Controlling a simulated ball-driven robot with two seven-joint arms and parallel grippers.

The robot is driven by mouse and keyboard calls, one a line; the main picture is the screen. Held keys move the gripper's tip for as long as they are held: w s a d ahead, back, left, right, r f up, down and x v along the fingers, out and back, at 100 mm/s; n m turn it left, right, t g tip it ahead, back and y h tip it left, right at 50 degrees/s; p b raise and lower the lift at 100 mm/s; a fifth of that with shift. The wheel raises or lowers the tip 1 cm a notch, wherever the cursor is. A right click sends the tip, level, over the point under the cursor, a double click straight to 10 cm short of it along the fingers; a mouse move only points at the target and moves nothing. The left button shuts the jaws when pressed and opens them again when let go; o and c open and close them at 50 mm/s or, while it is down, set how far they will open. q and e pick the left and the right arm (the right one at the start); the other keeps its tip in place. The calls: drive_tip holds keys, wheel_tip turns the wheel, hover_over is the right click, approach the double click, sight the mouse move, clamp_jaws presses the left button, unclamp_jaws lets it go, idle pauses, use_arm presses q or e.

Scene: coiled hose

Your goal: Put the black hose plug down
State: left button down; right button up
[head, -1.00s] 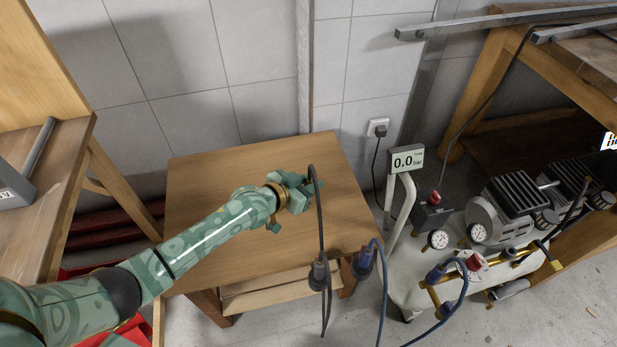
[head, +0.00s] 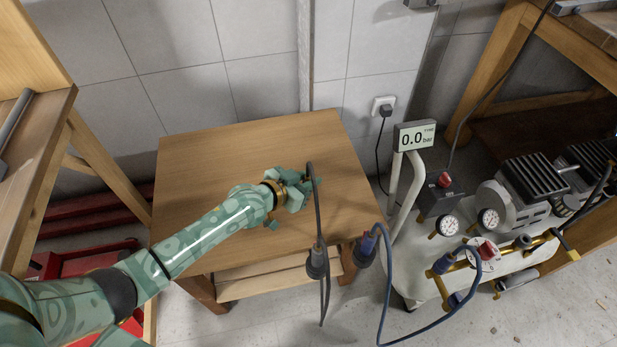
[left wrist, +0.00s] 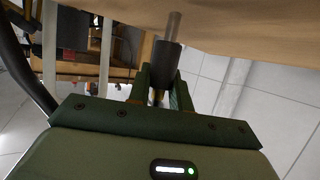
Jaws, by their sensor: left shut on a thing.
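The black hose plug (left wrist: 166,62) is a dark cylinder with a grey metal tip in the left wrist view. My left gripper (head: 303,186) is shut on it, and its fingers (left wrist: 160,92) sit on both sides of the plug. In the head view the gripper is over the right part of the small wooden table (head: 220,150). The fingers mostly hide the plug there. The black hose (head: 316,205) runs from the gripper down past the table's front edge. I cannot tell whether the plug touches the tabletop. My right gripper is not in view.
A dark connector (head: 318,263) and a blue hose (head: 387,280) with its connector (head: 364,252) hang at the table's front edge. A compressor cart (head: 470,235) with gauges and a 0.0 bar display (head: 414,137) stands right. The tabletop's left and back are bare.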

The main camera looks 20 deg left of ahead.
use_arm(q)
drive_tip(key=shift+f+b, duration=0.4)
drive_tip(key=shift+f, duration=0.15)
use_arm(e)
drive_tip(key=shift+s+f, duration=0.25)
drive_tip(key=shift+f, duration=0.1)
use_arm(q)
drive_tip(key=c, duration=1.2)
unclamp_jaws()
drive_tip(key=p+v, duration=0.7)
drive_tip(key=v, duration=0.9)
drive_tip(key=shift+s+p, duration=0.2)
drive_tip(key=shift+p, duration=0.2)
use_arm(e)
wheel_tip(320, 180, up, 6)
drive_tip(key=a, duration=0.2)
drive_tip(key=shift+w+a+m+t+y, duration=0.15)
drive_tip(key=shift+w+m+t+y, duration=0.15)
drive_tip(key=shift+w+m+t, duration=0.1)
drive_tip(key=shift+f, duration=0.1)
